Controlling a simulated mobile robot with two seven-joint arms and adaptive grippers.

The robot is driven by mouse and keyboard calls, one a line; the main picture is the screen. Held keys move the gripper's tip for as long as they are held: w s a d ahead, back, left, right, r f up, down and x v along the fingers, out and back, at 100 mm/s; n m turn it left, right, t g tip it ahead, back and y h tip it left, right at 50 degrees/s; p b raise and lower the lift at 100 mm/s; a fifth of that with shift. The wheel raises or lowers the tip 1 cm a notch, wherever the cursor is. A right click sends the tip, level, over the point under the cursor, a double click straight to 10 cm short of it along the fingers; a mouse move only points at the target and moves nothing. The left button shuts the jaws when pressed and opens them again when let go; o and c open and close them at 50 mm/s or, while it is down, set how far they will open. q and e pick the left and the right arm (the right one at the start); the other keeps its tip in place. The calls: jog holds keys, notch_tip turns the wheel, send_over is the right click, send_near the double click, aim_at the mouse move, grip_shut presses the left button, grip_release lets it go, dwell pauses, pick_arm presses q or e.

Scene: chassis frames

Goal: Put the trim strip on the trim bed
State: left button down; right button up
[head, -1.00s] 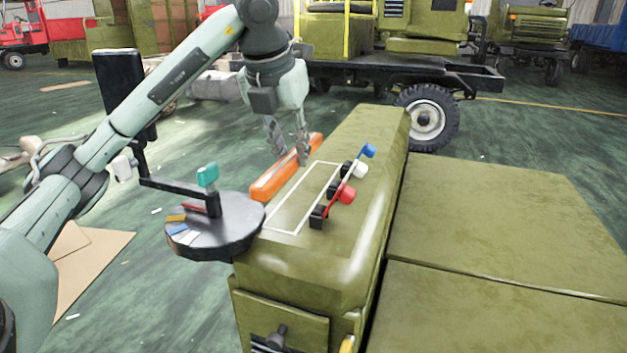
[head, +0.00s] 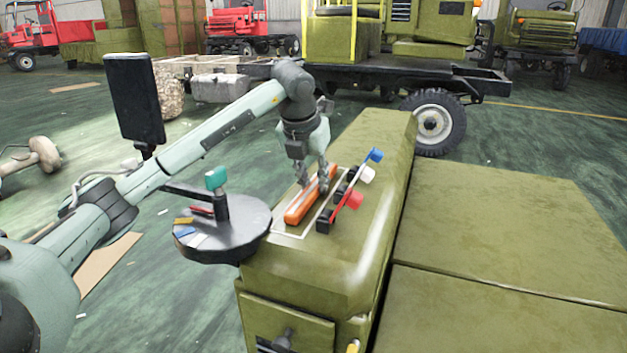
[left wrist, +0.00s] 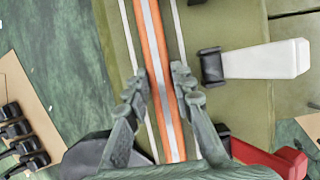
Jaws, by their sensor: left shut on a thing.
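The trim strip (head: 299,209) is a long orange bar; the left wrist view shows a pale stripe along it (left wrist: 150,35). The trim bed (head: 301,237) is a white-outlined rectangle on top of the olive green body. The strip lies lengthwise within the outline, between its two long white lines in the left wrist view. I cannot tell whether it rests fully on the surface. My left gripper (head: 314,182) is shut on the strip, pointing down, with one finger on each side (left wrist: 158,80). My right gripper is not in view.
Toggle clamps with blue (head: 374,154), white (head: 367,175) and red (head: 353,199) handles stand close along the bed's right side. A round dark tray (head: 250,222) with a teal-topped post (head: 216,179) and small coloured pieces sits at the left. Flat green panels (head: 480,220) at the right are clear.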

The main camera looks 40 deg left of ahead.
pick_arm(q)
jog(key=c, duration=1.3)
grip_release()
jog(key=v, duration=1.2)
jog(key=shift+d, duration=0.1)
